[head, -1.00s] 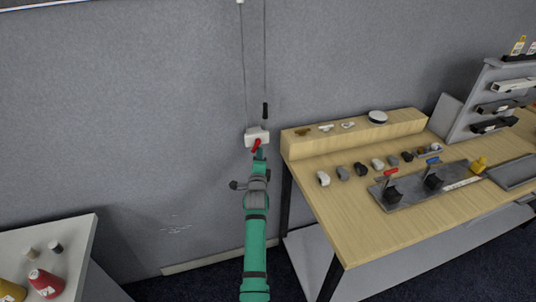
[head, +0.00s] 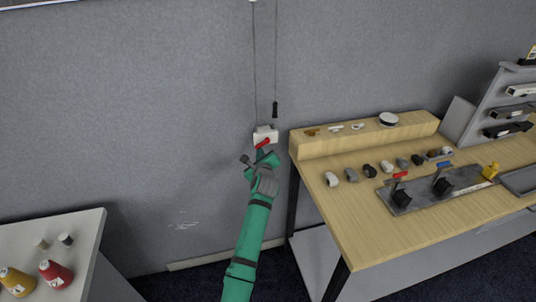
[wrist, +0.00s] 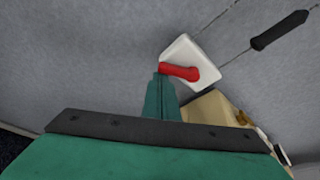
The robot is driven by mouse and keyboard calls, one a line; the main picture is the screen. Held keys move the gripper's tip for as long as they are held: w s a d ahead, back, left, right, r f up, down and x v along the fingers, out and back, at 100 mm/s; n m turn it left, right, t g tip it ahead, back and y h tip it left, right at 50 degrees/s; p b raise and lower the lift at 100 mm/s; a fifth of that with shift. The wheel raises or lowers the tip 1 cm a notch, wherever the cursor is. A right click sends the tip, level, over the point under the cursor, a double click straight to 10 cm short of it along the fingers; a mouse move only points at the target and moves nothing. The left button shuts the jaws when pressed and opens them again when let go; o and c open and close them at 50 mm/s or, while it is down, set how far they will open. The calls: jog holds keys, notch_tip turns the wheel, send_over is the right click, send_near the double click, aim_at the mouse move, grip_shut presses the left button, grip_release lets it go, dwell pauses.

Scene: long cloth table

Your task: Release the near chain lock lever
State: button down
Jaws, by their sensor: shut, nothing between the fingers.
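The chain lock is a white block (head: 265,134) on the grey wall panel, with a short red lever (head: 263,143) on its front. The lever slants down to the left in the head view. In the wrist view the red lever (wrist: 180,71) points left across the white block (wrist: 190,58). My green gripper (head: 262,158) is just below the lever, shut and empty. In the wrist view its narrow tip (wrist: 160,80) meets the lever's free end; I cannot tell whether they touch.
Thin chains run up from the lock, and a black pull handle (head: 275,109) hangs beside it. A wooden workbench (head: 370,235) with clamps and small parts stands to the right. A white table (head: 75,228) with bottles is at lower left. The wall left of the lock is clear.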

jog(key=shift+d+r+m+y, duration=0.3)
jog(key=shift+m+y, duration=0.1)
jog(key=shift+m, duration=0.4)
jog(key=shift+d, duration=0.1)
jog(key=shift+w+d+r, duration=0.25)
jog(key=shift+d, duration=0.3)
jog(key=s+d, duration=0.3)
jog(key=s, duration=0.5)
jog(key=shift+s+f, duration=0.35)
jog(key=shift+s, duration=0.05)
